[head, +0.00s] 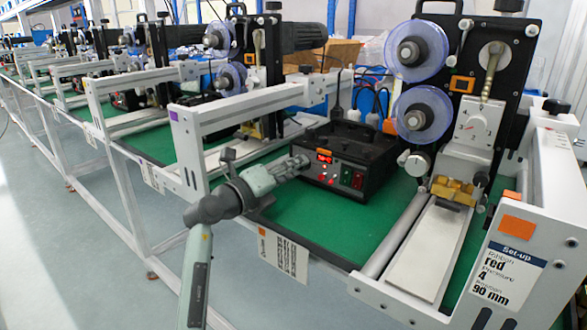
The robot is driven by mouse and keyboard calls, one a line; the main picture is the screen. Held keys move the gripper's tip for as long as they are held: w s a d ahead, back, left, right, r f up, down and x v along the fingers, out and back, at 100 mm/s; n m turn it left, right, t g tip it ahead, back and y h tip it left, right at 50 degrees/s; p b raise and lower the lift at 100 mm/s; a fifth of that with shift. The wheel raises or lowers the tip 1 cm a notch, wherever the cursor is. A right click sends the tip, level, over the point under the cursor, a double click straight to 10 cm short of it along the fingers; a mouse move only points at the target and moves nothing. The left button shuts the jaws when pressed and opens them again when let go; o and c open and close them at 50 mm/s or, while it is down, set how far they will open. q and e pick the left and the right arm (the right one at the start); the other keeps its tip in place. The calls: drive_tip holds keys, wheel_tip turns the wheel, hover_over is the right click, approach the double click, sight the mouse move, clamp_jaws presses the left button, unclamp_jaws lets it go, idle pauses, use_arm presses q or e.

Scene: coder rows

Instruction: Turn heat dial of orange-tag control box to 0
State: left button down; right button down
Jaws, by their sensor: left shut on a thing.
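The black control box (372,164) stands on the green mat of the nearest station, with a small orange tag (323,151) on its front. Its front carries a lit red display (324,159), small red lights or buttons, and green and red switches (351,179). My left gripper (304,163) reaches in from the left at the box's front left side. It is shut on what seems to be the heat dial there. The fingers hide the dial, so its setting cannot be read. My right gripper is not in view.
A coder machine with blue reels (417,47) and a white dial plate (474,125) stands right of the box. A white frame rail (245,108) crosses behind my gripper. A set-up card (508,268) hangs at the right. More stations line up to the left.

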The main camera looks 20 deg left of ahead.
use_arm(q)
drive_tip(key=shift+n, duration=1.1)
drive_tip(key=c, duration=1.3)
unclamp_jaws()
